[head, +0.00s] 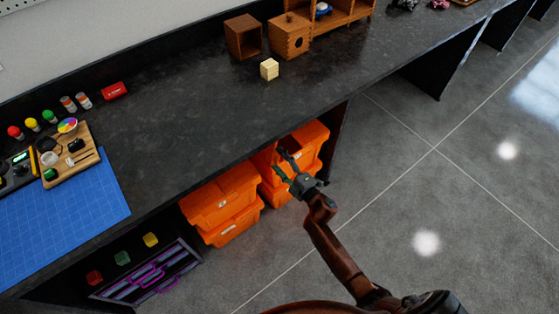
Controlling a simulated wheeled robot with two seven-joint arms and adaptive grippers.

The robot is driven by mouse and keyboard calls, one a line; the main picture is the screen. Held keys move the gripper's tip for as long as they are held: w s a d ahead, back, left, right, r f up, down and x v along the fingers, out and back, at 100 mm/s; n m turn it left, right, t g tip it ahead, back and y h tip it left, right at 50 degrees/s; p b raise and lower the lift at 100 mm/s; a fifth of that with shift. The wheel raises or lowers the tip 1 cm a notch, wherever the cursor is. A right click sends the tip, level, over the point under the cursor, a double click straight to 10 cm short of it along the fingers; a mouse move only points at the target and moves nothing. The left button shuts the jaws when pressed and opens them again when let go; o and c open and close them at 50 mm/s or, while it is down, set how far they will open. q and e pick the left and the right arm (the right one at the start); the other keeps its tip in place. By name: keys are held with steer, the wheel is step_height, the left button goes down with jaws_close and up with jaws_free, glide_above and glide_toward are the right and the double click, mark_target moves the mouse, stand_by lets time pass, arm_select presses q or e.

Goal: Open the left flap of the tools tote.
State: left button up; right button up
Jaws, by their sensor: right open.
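Orange totes stand in two stacks under the dark workbench. The left stack has an upper tote (220,194) with its lid closed and a lower tote (232,231). The right stack has an upper tote (310,137) and a lower tote partly hidden by my gripper. No label is readable, so I cannot tell which is the tools tote. My right gripper (281,163) is open and empty, its fingers in front of the right stack's upper tote; I cannot tell if they touch it. A dark gap shows at that tote's left side, partly hidden. My left gripper is out of view.
The workbench top (200,130) overhangs the totes. A drawer unit (150,273) with purple handles stands left of them. A blue cutting mat (60,210), a wooden tray (85,165) and a pale cube (269,69) lie on top. The grey floor (400,190) at right is clear.

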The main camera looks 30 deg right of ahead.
steer(key=s+d, duration=0.2)
steer(key=s, duration=0.9)
steer(key=shift+s+d, duration=0.15)
steer(key=shift+s, duration=0.25)
